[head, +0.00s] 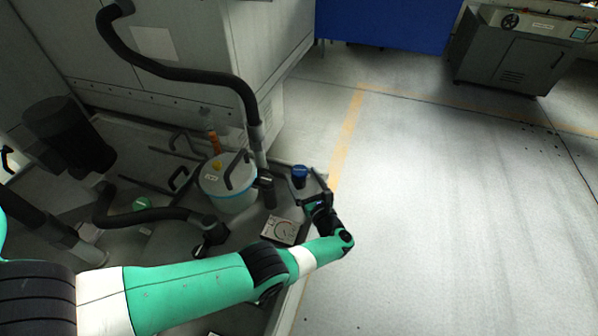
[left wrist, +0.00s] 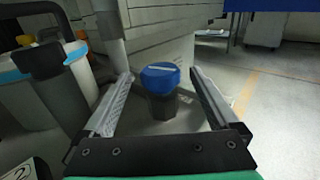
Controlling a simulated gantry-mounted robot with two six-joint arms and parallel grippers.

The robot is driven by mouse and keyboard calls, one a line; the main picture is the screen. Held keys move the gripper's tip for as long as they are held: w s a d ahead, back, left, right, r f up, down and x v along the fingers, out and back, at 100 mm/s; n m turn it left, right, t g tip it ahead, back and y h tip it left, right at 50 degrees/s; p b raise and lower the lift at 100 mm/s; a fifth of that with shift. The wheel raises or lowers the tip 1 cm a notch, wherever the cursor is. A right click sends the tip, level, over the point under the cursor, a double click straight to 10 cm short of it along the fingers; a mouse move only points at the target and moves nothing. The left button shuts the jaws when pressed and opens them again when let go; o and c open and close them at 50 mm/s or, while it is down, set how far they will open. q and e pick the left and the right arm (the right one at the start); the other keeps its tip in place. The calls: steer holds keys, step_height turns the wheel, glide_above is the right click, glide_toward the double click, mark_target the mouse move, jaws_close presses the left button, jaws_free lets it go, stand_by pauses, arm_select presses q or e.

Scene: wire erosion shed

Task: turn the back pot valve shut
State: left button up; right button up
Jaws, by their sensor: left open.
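A blue round valve knob (head: 300,171) on a dark body stands near the right edge of the grey machine base. In the left wrist view the blue knob (left wrist: 160,76) stands upright between the two fingers, and a pale line crosses its top. My left gripper (head: 308,188) is open, and in the wrist view its fingers (left wrist: 160,88) lie on either side of the knob with visible gaps. A white pot (head: 230,188) with a blue band stands left of the knob. The frames do not label the back pot valve. My right gripper is not in view.
The machine cabinet (head: 215,40) rises behind. Open floor (head: 440,210) lies to the right.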

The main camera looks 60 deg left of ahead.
mark_target(301, 177)
arm_select(q)
steer(key=a, duration=0.3)
steer(key=shift+w+a+b, duration=0.15)
steer(key=shift+a+b, duration=0.1)
steer(key=shift+b, duration=0.05)
steer(key=c, duration=1.4)
steer(key=shift+o, duration=0.2)
steer(key=m+t+p, duration=0.1)
steer(key=p, duration=0.1)
steer(key=shift+r+t+p, duration=0.15)
steer(key=shift+t+p, duration=0.15)
steer(key=shift+p, duration=0.1)
steer(key=shift+t, duration=0.3)
steer(key=shift+f, duration=0.2)
steer(key=o, duration=1.4)
steer(key=shift+c, duration=0.2)
